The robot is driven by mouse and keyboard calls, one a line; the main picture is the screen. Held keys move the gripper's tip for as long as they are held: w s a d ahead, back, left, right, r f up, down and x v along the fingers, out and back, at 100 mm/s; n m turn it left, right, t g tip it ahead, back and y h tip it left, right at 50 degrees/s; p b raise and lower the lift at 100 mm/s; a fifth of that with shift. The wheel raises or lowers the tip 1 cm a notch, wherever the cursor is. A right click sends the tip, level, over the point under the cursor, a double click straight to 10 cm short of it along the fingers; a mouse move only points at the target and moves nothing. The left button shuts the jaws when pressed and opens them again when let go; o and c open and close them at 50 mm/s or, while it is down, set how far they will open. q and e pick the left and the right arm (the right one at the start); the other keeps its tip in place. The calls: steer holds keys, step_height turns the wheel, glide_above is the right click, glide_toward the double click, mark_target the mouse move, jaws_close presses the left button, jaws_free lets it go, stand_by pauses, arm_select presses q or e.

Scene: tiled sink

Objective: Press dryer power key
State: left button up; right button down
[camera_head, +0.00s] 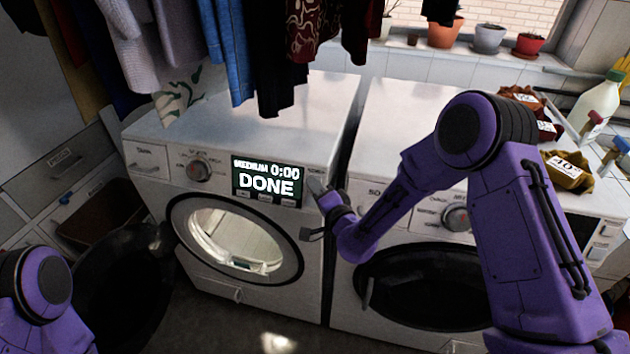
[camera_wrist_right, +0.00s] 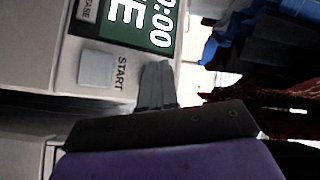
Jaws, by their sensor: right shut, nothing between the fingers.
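The left machine (camera_head: 235,225) has a lit display (camera_head: 268,180) reading "DONE" and "0:00", a round knob, and an open-looking round door opening below. I cannot read which machine is labelled dryer. My right gripper (camera_head: 318,187) is shut and empty, at the panel's right end beside the display. In the right wrist view the shut fingertips (camera_wrist_right: 157,72) are close to the panel, beside a pale square key (camera_wrist_right: 96,69) labelled START. I cannot tell whether they touch the panel. No power label is readable; the fingers may hide a key. My left gripper is not in view.
A second machine (camera_head: 420,275) with a dark round door stands close on the right. Clothes (camera_head: 235,50) hang above the left machine. Potted plants (camera_head: 445,33) line the sill, and a bottle (camera_head: 595,105) stands at far right.

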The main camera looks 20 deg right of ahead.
stand_by(0.3)
steer(key=shift+s+a+r, duration=0.15)
steer(key=shift+s+a, duration=0.05)
steer(key=shift+s, duration=0.2)
steer(key=s+a+r+p, duration=0.1)
steer(key=s+a+r, duration=0.1)
steer(key=s+a, duration=0.1)
steer(key=shift+s, duration=0.85)
steer(key=shift+a, duration=0.1)
